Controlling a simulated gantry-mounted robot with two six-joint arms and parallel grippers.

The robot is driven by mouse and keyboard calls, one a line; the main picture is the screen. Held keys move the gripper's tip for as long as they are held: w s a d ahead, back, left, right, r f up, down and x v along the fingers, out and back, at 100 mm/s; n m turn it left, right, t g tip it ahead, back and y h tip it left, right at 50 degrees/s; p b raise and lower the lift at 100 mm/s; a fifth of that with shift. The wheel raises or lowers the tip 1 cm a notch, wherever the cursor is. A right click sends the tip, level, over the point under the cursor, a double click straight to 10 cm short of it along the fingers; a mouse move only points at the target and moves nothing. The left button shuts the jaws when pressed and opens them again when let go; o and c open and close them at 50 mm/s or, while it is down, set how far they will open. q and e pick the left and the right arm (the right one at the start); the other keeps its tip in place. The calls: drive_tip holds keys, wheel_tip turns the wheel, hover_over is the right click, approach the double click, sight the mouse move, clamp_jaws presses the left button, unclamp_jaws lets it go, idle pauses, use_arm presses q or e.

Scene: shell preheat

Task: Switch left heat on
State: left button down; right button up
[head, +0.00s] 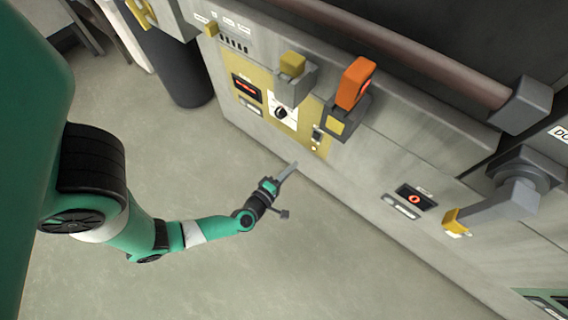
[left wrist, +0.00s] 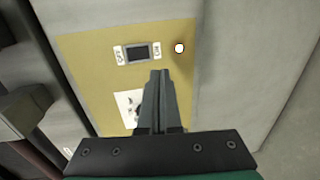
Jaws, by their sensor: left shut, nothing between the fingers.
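My left gripper (head: 293,165) is shut and empty. Its fingers point at the yellow panel (head: 258,101) on the front of the grey machine, from low beside it. In the left wrist view, the closed fingertips (left wrist: 159,74) appear just below a dark rocker switch (left wrist: 137,52) with OFF and ON labels at its sides. A round white lamp (left wrist: 179,48) sits beside the ON label. In the head view the switch (head: 317,135) is small, above the lamp (head: 313,148). Contact with the switch is not visible, and I cannot tell which side is pressed.
The panel also holds a black dial (head: 281,112) and a red-digit display (head: 245,86). An orange-handled lever (head: 356,83) and a yellow-topped lever (head: 292,65) jut out above. Another yellow-tipped handle (head: 456,221) juts out at right. The floor (head: 300,260) in front is clear.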

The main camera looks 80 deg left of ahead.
use_arm(q)
drive_tip(key=v, duration=0.3)
drive_tip(key=shift+s+d+f+p, duration=0.2)
drive_tip(key=shift+s+f+p, duration=0.1)
drive_tip(key=shift+f, duration=0.1)
